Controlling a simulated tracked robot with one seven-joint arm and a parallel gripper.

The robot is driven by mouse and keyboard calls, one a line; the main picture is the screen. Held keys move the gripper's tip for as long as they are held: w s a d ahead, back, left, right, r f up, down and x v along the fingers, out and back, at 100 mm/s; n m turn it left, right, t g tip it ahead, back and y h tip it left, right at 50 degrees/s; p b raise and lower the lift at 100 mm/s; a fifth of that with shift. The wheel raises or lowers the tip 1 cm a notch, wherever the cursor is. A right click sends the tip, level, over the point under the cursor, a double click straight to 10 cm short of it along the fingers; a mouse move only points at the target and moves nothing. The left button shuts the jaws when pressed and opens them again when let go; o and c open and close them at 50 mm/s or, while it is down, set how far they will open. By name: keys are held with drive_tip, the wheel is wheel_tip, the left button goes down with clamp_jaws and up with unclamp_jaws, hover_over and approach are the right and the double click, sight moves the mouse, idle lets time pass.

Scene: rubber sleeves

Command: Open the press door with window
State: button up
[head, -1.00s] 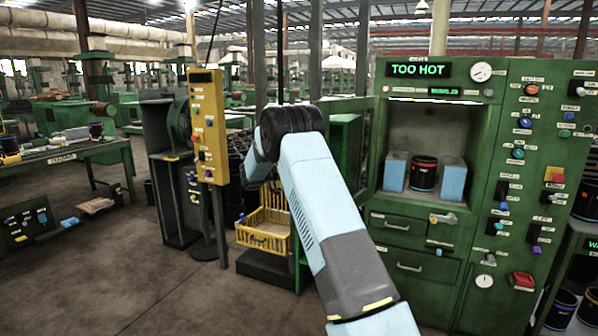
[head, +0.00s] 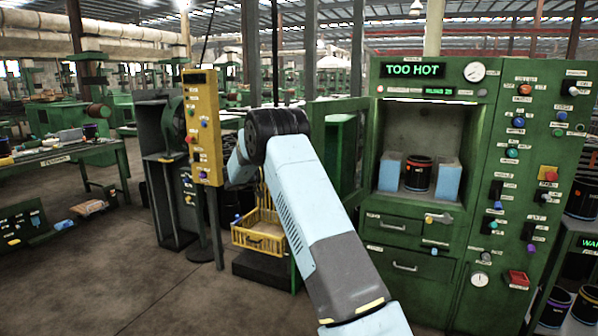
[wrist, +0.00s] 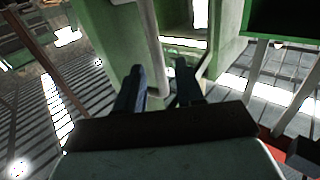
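The green press door with its window (head: 345,150) stands swung open at the left side of the press cavity, which is uncovered. My arm reaches in front of the door and hides part of it. In the head view my gripper is hidden behind my arm. In the wrist view my gripper (wrist: 160,82) has its two dark fingers apart, pointing at the green door (wrist: 122,28). A pale bar (wrist: 154,45), apparently the door's handle, runs down between the fingers. I see gaps beside it and cannot tell if either finger touches it.
In the open press cavity a dark can (head: 418,174) stands between two light-blue blocks. A sign (head: 413,70) reads TOO HOT. A yellow control post (head: 203,130) and a yellow crate (head: 258,238) stand close to my arm's left.

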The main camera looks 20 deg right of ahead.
drive_tip(key=a, duration=0.8)
drive_tip(key=shift+a, duration=0.25)
